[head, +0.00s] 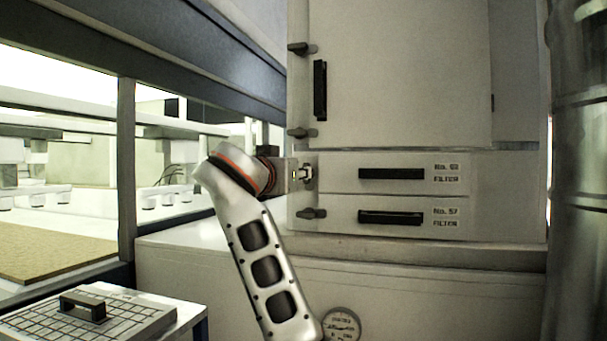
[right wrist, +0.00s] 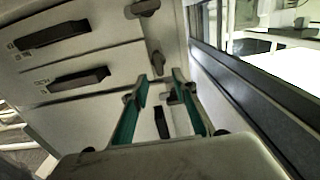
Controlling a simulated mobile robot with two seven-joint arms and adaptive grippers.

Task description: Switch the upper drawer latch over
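The upper drawer (head: 345,172), labelled No. 58 or similar, is closed in the pale cabinet. Its dark latch (right wrist: 157,62) shows in the right wrist view just beyond my fingertips and points roughly up and down in that picture, across the direction of the lower latch. My right gripper (head: 305,173) is at the upper drawer's left end in the head view and hides most of that latch. In the right wrist view its two green-sided fingers (right wrist: 160,78) are apart, with the latch between or just past their tips; contact cannot be told. My left gripper is not in view.
The lower drawer (head: 345,216) has its own latch (head: 311,213), lying sideways. The cabinet door (head: 400,70) above has a black handle (head: 320,90) and a latch (head: 302,133) close above my gripper. A window frame (head: 126,170) stands left; a gridded tray (head: 120,318) is low left.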

